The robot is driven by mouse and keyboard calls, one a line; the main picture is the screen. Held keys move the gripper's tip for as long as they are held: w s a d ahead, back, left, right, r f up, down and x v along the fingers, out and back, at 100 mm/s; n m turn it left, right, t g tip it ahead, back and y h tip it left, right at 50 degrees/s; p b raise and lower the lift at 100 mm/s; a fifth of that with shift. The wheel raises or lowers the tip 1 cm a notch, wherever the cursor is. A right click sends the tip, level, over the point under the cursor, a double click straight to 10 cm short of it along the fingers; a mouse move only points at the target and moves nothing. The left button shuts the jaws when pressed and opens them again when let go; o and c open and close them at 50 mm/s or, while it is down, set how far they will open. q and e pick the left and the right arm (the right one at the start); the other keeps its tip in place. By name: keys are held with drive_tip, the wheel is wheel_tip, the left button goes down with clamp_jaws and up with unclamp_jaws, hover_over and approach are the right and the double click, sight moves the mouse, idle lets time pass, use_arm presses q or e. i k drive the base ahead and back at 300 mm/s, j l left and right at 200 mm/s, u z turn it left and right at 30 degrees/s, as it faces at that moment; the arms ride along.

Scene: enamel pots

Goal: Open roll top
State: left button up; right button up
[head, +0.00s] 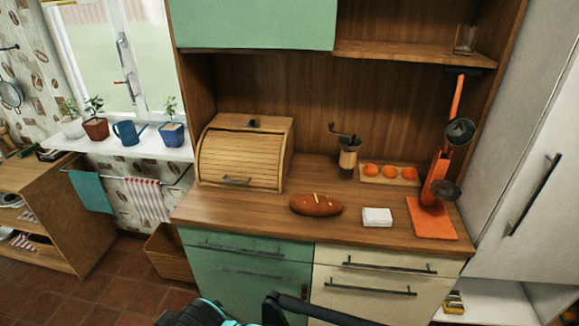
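The roll top is a light wooden bread box (241,156) on the left of the wooden counter. Its slatted, curved front is down and shut. A small dark handle (236,181) sits low on that front, and a dark knob (254,123) shows near the top. Dark parts of my own body, one with teal on it, show at the bottom edge of the head view, below and apart from the box. I make out no gripper fingertips there. Nothing touches the box.
A bread loaf (315,205) lies right of the box, with a white square item (377,217) beyond it. A grinder (348,154), a board of oranges (390,175) and an orange stand (433,215) are further right. A green upper cabinet (255,22) hangs above. The counter before the box is clear.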

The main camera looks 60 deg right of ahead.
sight(257, 146)
drive_tip(key=z, duration=2.1)
drive_tip(key=i+j+z, duration=0.1)
drive_tip(key=z, duration=0.25)
drive_tip(key=j+z, duration=0.15)
drive_tip(key=z, duration=0.25)
